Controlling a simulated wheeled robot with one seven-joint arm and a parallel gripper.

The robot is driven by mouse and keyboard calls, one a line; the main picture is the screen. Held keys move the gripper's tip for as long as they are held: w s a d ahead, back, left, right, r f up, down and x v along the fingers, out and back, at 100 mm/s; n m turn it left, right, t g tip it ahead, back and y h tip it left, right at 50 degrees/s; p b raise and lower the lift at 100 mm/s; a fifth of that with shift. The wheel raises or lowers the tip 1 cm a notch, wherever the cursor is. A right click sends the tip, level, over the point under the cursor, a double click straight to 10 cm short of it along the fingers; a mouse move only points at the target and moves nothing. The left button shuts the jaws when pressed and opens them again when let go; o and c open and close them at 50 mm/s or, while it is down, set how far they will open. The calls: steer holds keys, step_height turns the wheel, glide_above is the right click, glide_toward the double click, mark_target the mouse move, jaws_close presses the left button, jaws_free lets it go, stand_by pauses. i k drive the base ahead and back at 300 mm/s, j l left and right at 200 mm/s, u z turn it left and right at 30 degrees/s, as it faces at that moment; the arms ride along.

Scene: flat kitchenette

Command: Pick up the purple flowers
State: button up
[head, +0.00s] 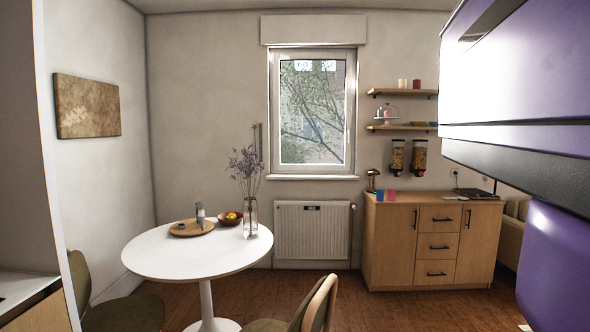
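The purple flowers (245,164) are thin dried-looking stems with small purple heads. They stand upright in a clear glass vase (250,218) near the right side of the round white table (149,258). My gripper does not show in the head view. Only a large purple and black part of my own arm fills the right edge of the picture, well apart from the flowers.
A round wooden tray (191,229) with a grey bottle and a fruit bowl (231,219) are left of the vase. Chairs (120,305) (300,312) flank the table's near side. A wooden cabinet (432,244) stands right. Floor between table and cabinet is clear.

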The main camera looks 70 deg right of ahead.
mark_target(250, 168)
steer(key=z, duration=1.65)
steer(key=i+l+z, duration=0.5)
steer(key=l, duration=0.15)
steer(key=i+l+z, duration=0.65)
steer(key=i+z, duration=0.3)
steer(key=i, duration=0.2)
steer(key=i+u, duration=0.3)
steer(key=i, duration=0.2)
steer(key=i+l+u, duration=0.1)
steer(key=i+u, duration=0.25)
steer(key=i+l+u, duration=0.3)
steer(key=i, duration=0.3)
